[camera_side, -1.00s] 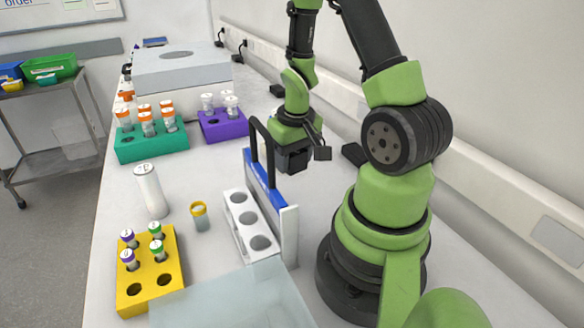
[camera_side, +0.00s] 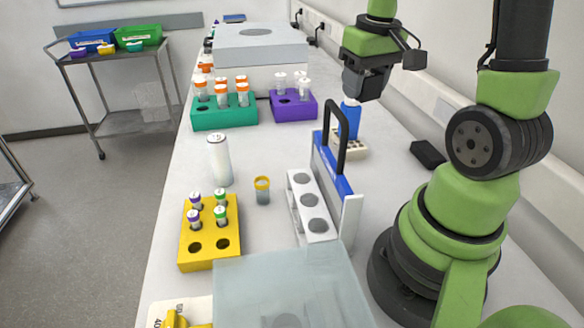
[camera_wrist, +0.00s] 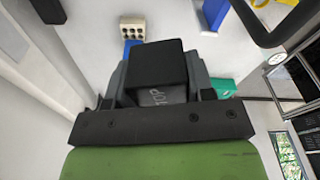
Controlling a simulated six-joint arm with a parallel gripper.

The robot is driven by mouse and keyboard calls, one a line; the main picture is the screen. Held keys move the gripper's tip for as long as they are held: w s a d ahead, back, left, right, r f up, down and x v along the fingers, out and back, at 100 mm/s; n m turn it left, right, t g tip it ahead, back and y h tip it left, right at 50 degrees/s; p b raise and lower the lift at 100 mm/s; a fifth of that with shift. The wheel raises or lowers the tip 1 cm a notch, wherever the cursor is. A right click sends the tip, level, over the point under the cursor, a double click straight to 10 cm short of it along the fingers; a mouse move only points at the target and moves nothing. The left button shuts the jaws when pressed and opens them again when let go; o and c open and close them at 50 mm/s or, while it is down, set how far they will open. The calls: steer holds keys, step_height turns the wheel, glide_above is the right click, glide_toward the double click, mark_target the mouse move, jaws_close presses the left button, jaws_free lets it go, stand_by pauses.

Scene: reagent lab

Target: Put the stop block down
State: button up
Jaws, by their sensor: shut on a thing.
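The stop block (camera_wrist: 155,65) is a dark, nearly black cube with pale lettering on one face in the wrist view. My gripper (camera_side: 368,84) is shut on it, with a finger on either side. In the side view the dark block (camera_side: 364,86) hangs in the air below the green wrist, above the rear part of the bench. It is hard to tell from the dark fingers there. The bench (camera_side: 262,222) surface below it is apart from the block.
A blue object (camera_side: 349,120) and a beige holed block (camera_side: 350,149) stand below my gripper. A black-handled blue-and-white carrier (camera_side: 331,166) and white rack (camera_side: 316,225) are nearer. Green (camera_side: 224,119), purple (camera_side: 293,110) and yellow (camera_side: 208,246) racks hold tubes. A black box (camera_side: 427,154) lies right.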

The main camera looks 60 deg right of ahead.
steer(key=w+n, duration=0.8)
steer(key=n+y, duration=0.2)
steer(key=n, duration=0.5)
glide_above(290, 168)
steer(key=f, duration=1.6)
steer(key=shift+s+d+f, duration=0.1)
steer(key=shift+s+f, duration=0.1)
steer(key=shift+f, duration=2.45)
steer(key=shift+f, duration=0.1)
steer(key=o, duration=1.1)
